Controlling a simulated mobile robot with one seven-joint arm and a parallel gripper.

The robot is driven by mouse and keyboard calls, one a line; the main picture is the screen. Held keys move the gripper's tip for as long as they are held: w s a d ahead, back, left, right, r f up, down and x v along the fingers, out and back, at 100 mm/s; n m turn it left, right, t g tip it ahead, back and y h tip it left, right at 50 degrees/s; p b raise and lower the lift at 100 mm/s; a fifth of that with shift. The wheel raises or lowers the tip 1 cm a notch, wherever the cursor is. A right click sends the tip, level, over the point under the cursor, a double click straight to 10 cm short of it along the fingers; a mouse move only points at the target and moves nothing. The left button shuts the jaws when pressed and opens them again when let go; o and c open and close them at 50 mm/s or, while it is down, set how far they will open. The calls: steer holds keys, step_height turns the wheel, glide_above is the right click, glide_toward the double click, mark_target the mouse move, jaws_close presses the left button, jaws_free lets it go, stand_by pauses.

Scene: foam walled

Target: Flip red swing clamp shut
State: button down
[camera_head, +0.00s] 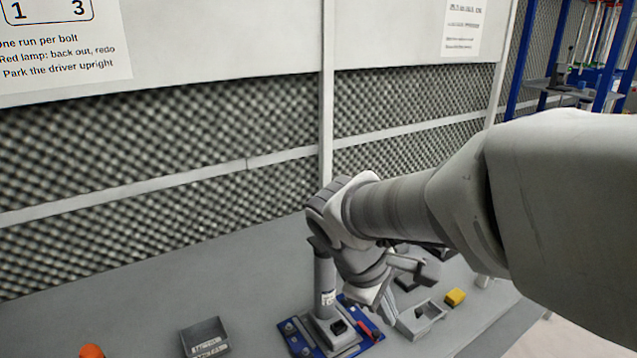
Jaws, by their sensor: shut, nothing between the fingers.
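The red swing clamp (369,329) shows as a small red piece at the right side of a blue plate (301,341) on the bench. A grey fixture with a dark block and an upright grey post (325,285) stands on the plate. My gripper (386,303) is shut and empty, just above and to the right of the red piece. It is small in the picture, and I cannot tell whether it touches the clamp. My wrist hides part of the area behind the plate, and the clamp's exact swing angle is unclear.
A grey open tray (421,318) and a yellow block (455,297) lie right of the plate. A dark grey bin (204,338) and an orange object (92,351) are at the left. A foam-covered wall (200,150) stands behind the bench. The bench's left middle is clear.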

steer(key=w+a+f+n+h, duration=0.2)
steer(key=w+a+f+n, duration=0.7)
steer(key=f, duration=0.4)
steer(key=shift+a+n+t+h+b, duration=0.3)
steer(key=shift+a+n+t+h, duration=0.15)
steer(key=shift+n, duration=0.85)
steer(key=shift+d+f, duration=0.1)
steer(key=shift+f, duration=0.05)
steer(key=b, duration=0.1)
glide_toward(374, 339)
steer(key=f, duration=0.3)
steer(key=shift+s+a+f, duration=0.1)
steer(key=shift+a+f, duration=0.05)
steer(key=shift+a, duration=0.1)
steer(key=shift+w+d+f, duration=0.1)
steer(key=shift+w+d, duration=0.15)
steer(key=shift+d, duration=0.3)
steer(key=shift+w+d, duration=0.2)
steer(key=shift+d, duration=0.4)
steer(key=shift+w+d+f, duration=0.15)
steer(key=shift+w+d, duration=0.1)
steer(key=shift+d, duration=0.35)
